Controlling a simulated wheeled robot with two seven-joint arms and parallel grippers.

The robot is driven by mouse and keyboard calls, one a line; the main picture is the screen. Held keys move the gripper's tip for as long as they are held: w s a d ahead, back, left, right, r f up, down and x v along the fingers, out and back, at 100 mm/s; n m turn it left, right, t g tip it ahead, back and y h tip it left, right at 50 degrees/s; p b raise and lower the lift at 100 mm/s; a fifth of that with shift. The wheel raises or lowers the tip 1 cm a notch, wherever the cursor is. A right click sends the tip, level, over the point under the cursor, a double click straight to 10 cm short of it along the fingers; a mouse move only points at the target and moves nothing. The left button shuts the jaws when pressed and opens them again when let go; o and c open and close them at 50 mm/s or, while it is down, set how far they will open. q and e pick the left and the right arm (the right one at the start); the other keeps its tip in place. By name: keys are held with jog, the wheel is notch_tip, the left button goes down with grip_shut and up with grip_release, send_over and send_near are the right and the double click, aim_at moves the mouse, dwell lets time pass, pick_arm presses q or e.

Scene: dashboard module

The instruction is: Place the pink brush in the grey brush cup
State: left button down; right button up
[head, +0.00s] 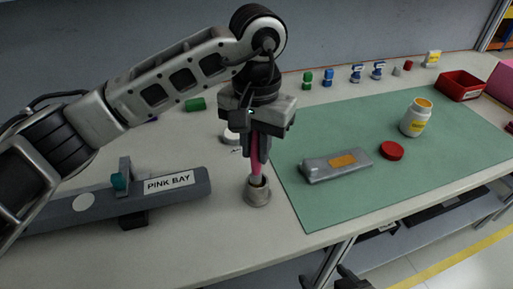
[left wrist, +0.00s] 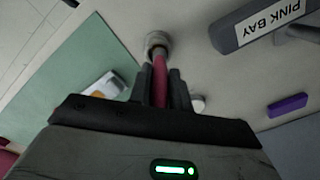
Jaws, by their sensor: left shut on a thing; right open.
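The pink brush (head: 256,168) is upright between the fingers of my left gripper (head: 258,150), which is shut on it. The grey brush cup (head: 257,195) stands on the table just below, left of the green mat. The brush's lower end is at the cup's mouth and appears to enter it; how deep I cannot tell. In the left wrist view the pink brush (left wrist: 160,80) runs from the fingers to the grey cup (left wrist: 157,42). My right gripper (head: 351,280) shows only partly, dark, at the bottom edge, away from the cup.
A grey holder labelled PINK BAY (head: 170,190) lies left of the cup. On the green mat (head: 400,180) are a grey case (head: 325,171), a red lid (head: 391,151) and a white jar (head: 416,118). A red bin (head: 460,86) and small bottles stand behind.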

pick_arm(q)
jog(key=shift+s+r, duration=0.15)
jog(key=c, duration=1.3)
grip_release()
jog(key=shift+r, duration=0.1)
notch_tip(320, 180, up, 12)
jog(key=shift+d+b, duration=0.1)
jog(key=shift+b, duration=0.2)
